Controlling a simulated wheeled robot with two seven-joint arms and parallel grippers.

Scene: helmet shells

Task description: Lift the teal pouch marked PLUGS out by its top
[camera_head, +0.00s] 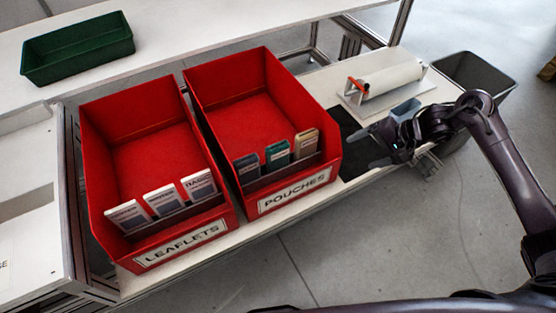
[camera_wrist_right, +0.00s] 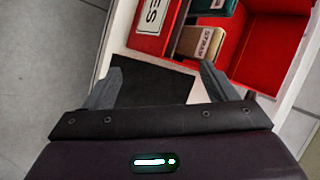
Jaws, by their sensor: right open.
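The teal pouch (camera_head: 278,155) stands upright in the front of the red POUCHES bin (camera_head: 245,88), between a dark blue pouch (camera_head: 247,168) and a tan pouch (camera_head: 306,144). Its lettering is too small to read. A teal pouch also shows at the top edge of the right wrist view (camera_wrist_right: 222,8), partly cut off, beside the tan pouch (camera_wrist_right: 200,42). My right gripper (camera_head: 388,136) is open and empty, to the right of the bin, apart from the pouches. In the wrist view its fingers (camera_wrist_right: 161,74) are spread over a dark mat. My left gripper is not in view.
A red LEAFLETS bin (camera_head: 150,150) with white leaflets stands left of the POUCHES bin. A dark mat (camera_head: 350,130) lies right of it, with a roll on a stand (camera_head: 390,80) behind. A grey bin (camera_head: 475,70) stands at right. A green tray (camera_head: 78,48) sits at back left.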

